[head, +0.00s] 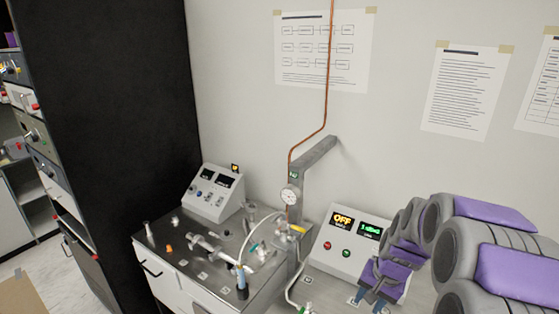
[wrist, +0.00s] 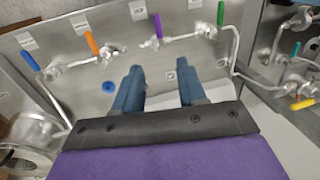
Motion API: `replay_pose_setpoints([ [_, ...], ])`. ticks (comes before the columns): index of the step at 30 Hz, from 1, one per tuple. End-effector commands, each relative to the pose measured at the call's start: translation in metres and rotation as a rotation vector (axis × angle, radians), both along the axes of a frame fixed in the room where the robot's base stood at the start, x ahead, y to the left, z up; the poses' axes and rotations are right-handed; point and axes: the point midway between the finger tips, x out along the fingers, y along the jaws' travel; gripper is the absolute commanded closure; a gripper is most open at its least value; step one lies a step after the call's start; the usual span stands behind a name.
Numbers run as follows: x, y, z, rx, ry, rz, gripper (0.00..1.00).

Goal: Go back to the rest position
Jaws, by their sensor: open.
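My gripper (head: 368,300) is at the lower right of the head view, in front of the control box with the OFF display (head: 345,240). Its two blue fingers stand apart with nothing between them. In the wrist view my gripper (wrist: 158,78) is open over the steel panel (wrist: 115,70). The fingers appear apart from the valves, though the exact gap is unclear.
A steel bench (head: 165,240) carries glassware and fittings, and a second control box (head: 212,192). A black cabinet side (head: 110,110) stands left.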

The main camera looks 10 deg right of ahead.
Motion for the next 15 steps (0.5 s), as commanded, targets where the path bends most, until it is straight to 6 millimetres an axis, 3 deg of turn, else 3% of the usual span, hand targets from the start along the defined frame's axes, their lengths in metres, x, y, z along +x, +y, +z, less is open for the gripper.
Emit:
replay_pose_setpoints([
  [8, -0.071, 0.069, 0.021, -0.031, 0.051, 0.217, 0.59],
  [15, -0.154, 0.111, 0.027, -0.067, 0.113, 0.410, 0.59],
])
